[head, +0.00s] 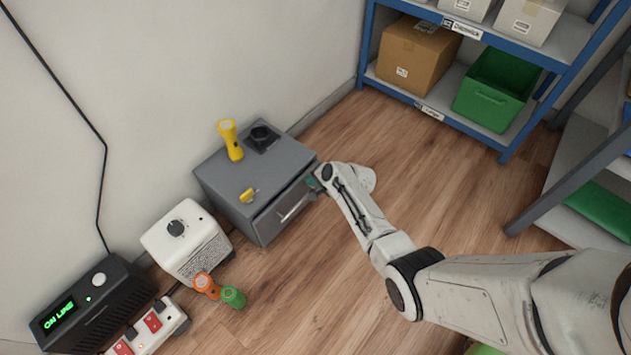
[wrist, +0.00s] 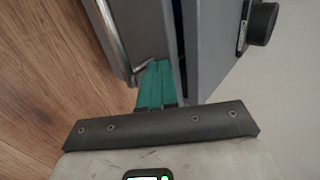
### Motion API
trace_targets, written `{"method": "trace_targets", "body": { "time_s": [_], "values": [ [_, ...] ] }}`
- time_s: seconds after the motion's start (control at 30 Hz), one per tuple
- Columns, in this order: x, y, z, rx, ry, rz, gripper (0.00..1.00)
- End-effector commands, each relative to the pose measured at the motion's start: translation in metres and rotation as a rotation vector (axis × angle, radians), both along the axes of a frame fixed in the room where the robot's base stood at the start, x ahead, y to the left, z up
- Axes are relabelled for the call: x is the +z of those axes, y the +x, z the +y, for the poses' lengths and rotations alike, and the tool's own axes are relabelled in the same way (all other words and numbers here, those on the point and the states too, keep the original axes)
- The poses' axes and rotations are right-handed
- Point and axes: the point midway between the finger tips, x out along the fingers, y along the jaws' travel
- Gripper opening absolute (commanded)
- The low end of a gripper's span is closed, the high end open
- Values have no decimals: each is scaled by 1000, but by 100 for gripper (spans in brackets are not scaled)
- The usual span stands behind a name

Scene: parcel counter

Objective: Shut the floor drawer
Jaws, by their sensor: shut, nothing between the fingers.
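The grey floor drawer unit (head: 228,190) stands on the wood floor against the wall. Its drawer front (head: 284,212) carries a silver bar handle (head: 294,207) and stands slightly out from the body. In the wrist view the drawer front (wrist: 148,30) is parted from the cabinet body (wrist: 207,45) by a narrow dark gap. My gripper (head: 314,183) is at the right end of the drawer front. In the wrist view its teal fingers (wrist: 156,68) are together and empty, with tips close to the front's end beside the handle (wrist: 112,40); I cannot tell whether they touch.
A yellow flashlight (head: 229,140), a black item (head: 262,137) and a small yellow object (head: 248,196) are on the unit's top. A white box with a knob (head: 184,238) and orange and green flashlights (head: 207,285) stand left. Blue shelving (head: 450,118) is behind. Floor before the drawer is clear.

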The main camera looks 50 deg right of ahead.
Motion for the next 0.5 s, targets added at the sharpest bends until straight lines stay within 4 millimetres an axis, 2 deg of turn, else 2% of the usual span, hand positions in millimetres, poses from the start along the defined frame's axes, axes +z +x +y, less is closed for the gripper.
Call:
{"method": "trace_targets", "body": {
  "time_s": [0.5],
  "values": [
    [1,8,0,1,-3,-6,0]
  ]
}}
